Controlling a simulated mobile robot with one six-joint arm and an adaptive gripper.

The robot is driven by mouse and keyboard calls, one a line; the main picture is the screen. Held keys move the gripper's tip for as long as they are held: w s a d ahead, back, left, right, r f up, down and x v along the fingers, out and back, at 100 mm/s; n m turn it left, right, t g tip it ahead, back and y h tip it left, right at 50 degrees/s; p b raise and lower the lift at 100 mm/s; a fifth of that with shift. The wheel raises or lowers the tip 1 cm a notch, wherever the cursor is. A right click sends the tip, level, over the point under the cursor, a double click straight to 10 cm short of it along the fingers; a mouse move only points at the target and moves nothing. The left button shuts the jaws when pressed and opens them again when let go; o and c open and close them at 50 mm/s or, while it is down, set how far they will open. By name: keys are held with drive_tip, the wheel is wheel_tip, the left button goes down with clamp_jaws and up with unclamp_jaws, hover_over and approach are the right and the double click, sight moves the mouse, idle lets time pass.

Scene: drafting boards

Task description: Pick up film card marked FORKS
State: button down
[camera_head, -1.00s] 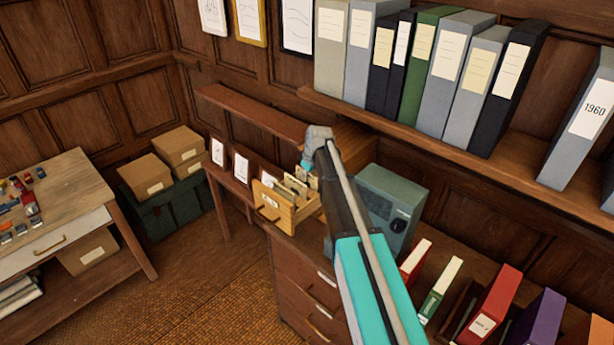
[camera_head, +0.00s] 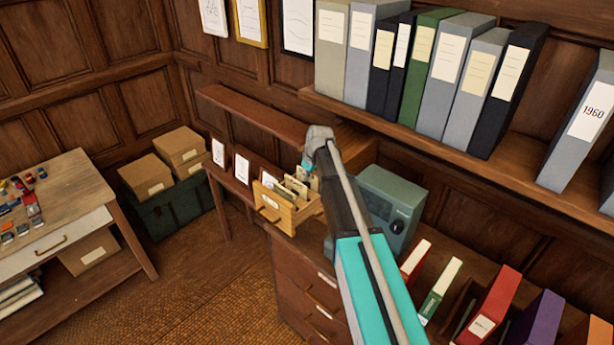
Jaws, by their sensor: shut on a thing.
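An open wooden card drawer (camera_head: 284,214) stands on top of the brown cabinet, with several cream film cards (camera_head: 297,186) upright in it. The markings on the cards are too small to read, so I cannot tell which is FORKS. My gripper (camera_head: 309,165) is at the back right of the drawer, reaching down among the cards. It is shut on what looks like a card; my own arm and the small size hide most of the fingers and the held thing.
A grey-green box device (camera_head: 387,205) stands right of the drawer, close to my arm. Upright binders (camera_head: 490,304) line the cabinet top at the right. A wall shelf (camera_head: 470,146) with large binders runs above. A narrow wooden shelf (camera_head: 250,112) lies behind the drawer.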

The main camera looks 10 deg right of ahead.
drive_tip(key=shift+r, duration=0.1)
idle(0.3)
wheel_tip(320, 180, up, 12)
drive_tip(key=p, duration=1.2)
idle(0.5)
drive_tip(key=shift+s, duration=0.1)
idle(0.4)
